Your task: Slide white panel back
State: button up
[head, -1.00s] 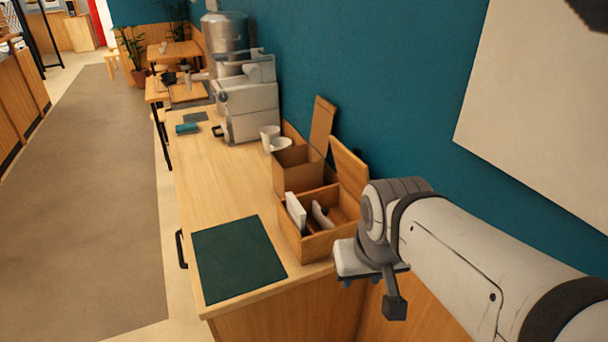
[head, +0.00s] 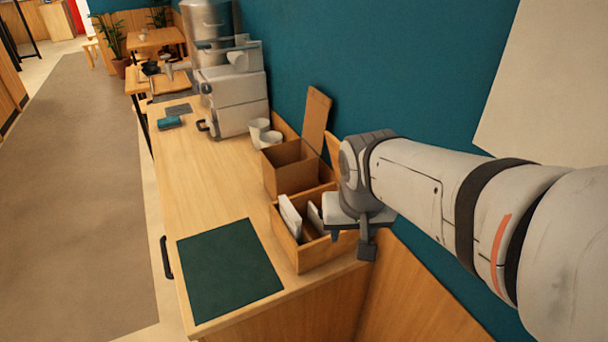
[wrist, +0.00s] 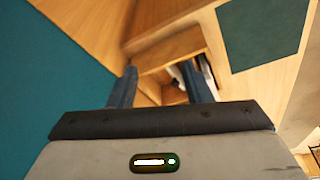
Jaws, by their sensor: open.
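The white panel (head: 290,216) stands upright, leaning slightly, near the left side of an open wooden box (head: 316,257) on the counter. A second pale piece (head: 315,218) stands to its right in the same box, partly hidden by my gripper. My gripper (head: 350,241) is above the right part of the box, apart from the panel. In the wrist view my gripper's two dark fingers (wrist: 160,67) are spread with nothing held between them. The box shows beyond them, and the panel is hard to make out there.
The teal wall (head: 400,60) is close on the right. The left counter is mostly clear.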

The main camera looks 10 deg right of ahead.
jog(key=w+a+f+m+b, duration=0.1)
jog(key=w+f, duration=0.2)
jog(key=w, duration=0.3)
jog(key=w+f+m+h+b, duration=0.1)
jog(key=w+f+m, duration=0.15)
jog(key=w, duration=0.45)
jog(key=w+a+f+b, duration=0.1)
jog(key=w+f, duration=0.2)
jog(key=w, duration=0.3)
jog(key=shift+m+t, duration=0.25)
jog(key=shift+t, duration=0.05)
jog(key=x, duration=0.8)
jog(key=shift+w+d+f, duration=0.15)
jog(key=shift+w+d, duration=0.15)
jog(key=shift+w, duration=0.2)
grip_shut()
